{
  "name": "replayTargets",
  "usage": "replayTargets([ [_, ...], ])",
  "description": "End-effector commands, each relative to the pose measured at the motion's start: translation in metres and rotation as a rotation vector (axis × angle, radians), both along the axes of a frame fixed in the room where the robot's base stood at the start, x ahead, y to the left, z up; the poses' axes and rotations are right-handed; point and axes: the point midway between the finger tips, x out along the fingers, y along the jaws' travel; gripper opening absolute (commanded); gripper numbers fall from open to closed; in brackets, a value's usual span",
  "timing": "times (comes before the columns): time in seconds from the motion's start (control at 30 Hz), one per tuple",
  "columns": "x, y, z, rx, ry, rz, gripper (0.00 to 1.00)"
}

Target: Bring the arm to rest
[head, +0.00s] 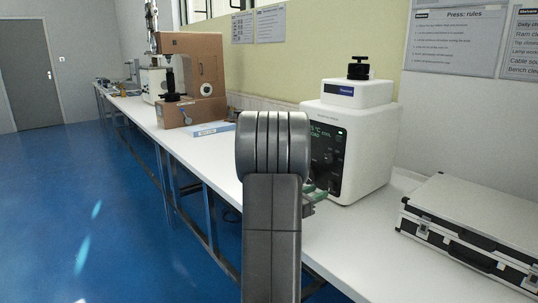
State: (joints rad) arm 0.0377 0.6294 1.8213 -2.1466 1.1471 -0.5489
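My arm stands upright in the middle of the head view, its grey links covering part of the bench. A small part of my gripper (309,203) shows just right of the arm, in front of the white tester (365,135). Green pieces show beside it; I cannot tell whether they belong to the gripper or to something else. The fingertips are mostly hidden behind the arm, so I cannot see whether the gripper is open or holds anything.
The long white bench (345,255) runs from front right to back left. A silver-edged case (475,225) lies at the right. A brown tester (190,75) and a blue-white booklet (210,129) stand and lie farther back. Blue floor (90,210) at left is clear.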

Motion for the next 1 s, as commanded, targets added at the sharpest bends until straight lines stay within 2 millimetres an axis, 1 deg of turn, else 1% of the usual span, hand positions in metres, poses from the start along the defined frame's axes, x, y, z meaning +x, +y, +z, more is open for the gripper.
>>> replayTargets([
  [0.03, 0.006, -0.009, -0.001, 0.000, -0.001, -0.004, 0.35],
  [0.2, 0.023, -0.032, -0.001, 0.001, -0.001, -0.003, 0.35],
  [0.4, 0.035, -0.046, 0.000, -0.001, -0.001, -0.002, 0.35],
  [0.5, 0.037, -0.049, 0.000, -0.001, -0.001, -0.001, 0.35],
  [0.83, 0.037, -0.048, 0.000, -0.003, 0.003, 0.000, 0.35],
  [1.0, 0.031, -0.040, 0.001, 0.000, 0.000, 0.002, 0.35],
])
